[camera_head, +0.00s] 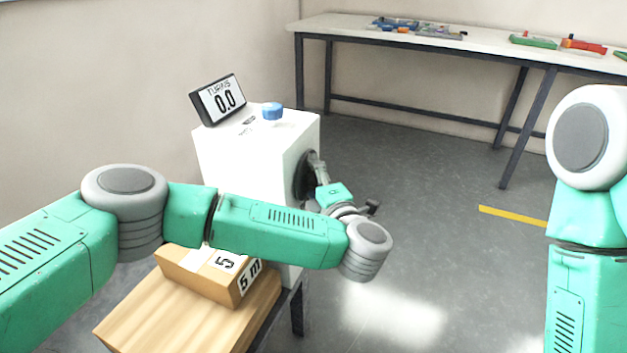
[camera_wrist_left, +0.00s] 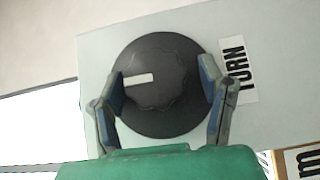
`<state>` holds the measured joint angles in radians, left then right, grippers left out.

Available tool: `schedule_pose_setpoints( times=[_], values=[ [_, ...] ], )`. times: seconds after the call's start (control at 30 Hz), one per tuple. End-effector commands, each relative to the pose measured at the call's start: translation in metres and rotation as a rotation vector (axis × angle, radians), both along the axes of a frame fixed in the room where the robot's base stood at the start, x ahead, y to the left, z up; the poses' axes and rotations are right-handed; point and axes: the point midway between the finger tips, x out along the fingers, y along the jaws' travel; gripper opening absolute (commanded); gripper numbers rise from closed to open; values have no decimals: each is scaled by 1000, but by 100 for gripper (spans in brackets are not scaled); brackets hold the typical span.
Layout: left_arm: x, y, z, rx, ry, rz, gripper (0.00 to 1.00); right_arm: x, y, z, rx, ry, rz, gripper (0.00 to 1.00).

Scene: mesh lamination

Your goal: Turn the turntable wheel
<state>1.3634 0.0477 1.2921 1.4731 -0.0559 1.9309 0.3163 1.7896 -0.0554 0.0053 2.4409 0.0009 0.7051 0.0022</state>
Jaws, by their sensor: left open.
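The turntable wheel is a black, scalloped knob (camera_wrist_left: 165,88) with a white mark, on the side face of a white box (camera_head: 240,160). In the head view the wheel (camera_head: 303,177) is partly hidden by my gripper. My left gripper (camera_wrist_left: 162,92) is open, with one finger on each side of the knob; I cannot tell whether they touch it. In the head view the left gripper (camera_head: 318,168) is at the wheel, reaching in from the right. A display (camera_head: 218,100) on top of the box reads "TURNS 0.0". My right gripper is out of view.
A blue knob (camera_head: 272,111) sits on top of the white box. A cardboard box (camera_head: 200,272) lies on a wooden surface (camera_head: 190,318) below my left arm. A long table (camera_head: 480,50) with colored items stands at the back. The grey floor to the right is mostly clear.

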Motion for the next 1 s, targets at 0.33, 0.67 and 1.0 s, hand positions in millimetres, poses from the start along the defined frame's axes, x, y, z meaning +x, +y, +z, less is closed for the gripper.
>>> schedule_pose_setpoints(
  times=[0.33, 0.67, 1.0],
  values=[
    [0, -2, 0, 2, 1, -1, 12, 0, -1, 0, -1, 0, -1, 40],
    [-1, -2, 1, 12, 36, -2, 13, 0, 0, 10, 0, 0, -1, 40],
    [0, -1, 5, 70, 209, 0, 13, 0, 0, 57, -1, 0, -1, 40]
  ],
)
